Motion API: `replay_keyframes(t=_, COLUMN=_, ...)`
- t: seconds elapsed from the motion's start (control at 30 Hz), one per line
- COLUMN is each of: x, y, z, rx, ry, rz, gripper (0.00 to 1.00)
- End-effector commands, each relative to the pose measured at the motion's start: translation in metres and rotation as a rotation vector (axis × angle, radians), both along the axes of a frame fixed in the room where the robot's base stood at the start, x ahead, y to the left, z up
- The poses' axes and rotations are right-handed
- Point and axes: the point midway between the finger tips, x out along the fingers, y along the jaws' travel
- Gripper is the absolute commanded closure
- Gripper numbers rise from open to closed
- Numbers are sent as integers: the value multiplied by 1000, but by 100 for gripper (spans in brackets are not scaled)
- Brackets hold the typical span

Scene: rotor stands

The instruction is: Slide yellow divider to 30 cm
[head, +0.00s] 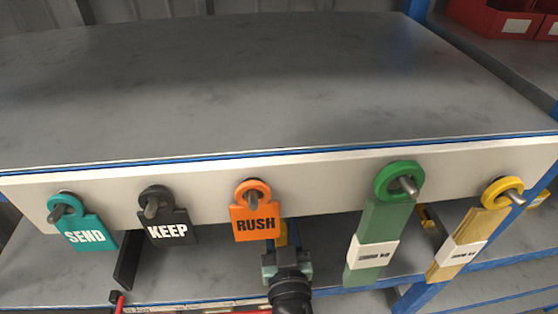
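My gripper (285,262) reaches in from the bottom, just below the orange RUSH tag, in front of the lower shelf. A small yellow piece (283,234) shows right beyond the gripper, beside the RUSH tag. It may be part of the yellow divider, but most of it is hidden by the tag and gripper. I cannot tell whether the fingers are closed on it. Another yellow piece (428,218) shows behind the green tag, under the upper shelf. A scale strip (150,309) is partly visible along the lower shelf's front edge; the 30 cm mark cannot be read.
Teal SEND (84,232), black KEEP (168,228), orange RUSH (256,222), long green (385,225) and long yellow (468,235) tags hang along the upper shelf's front (325,182). A dark upright plate (129,262) and red piece (117,299) are lower left. The upper top is bare.

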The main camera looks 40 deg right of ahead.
Motion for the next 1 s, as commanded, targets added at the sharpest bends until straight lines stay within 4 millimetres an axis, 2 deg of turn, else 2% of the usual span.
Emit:
replay_keyframes(t=0.03, x=0, y=0, z=0, rx=0, ry=0, rz=0, gripper=52)
replay_keyframes(t=0.07, x=0, y=0, z=0, rx=0, ry=0, rz=0, gripper=46)
replay_keyframes(t=0.1, x=0, y=0, z=0, rx=0, ry=0, rz=1, gripper=45)
replay_keyframes(t=0.47, x=-4, y=3, z=-2, rx=0, ry=1, rz=1, gripper=45)
replay_keyframes(t=0.67, x=-26, y=18, z=-5, rx=0, ry=1, rz=2, gripper=45)
replay_keyframes(t=1.0, x=-78, y=52, z=-5, rx=1, ry=3, rz=-1, gripper=45)
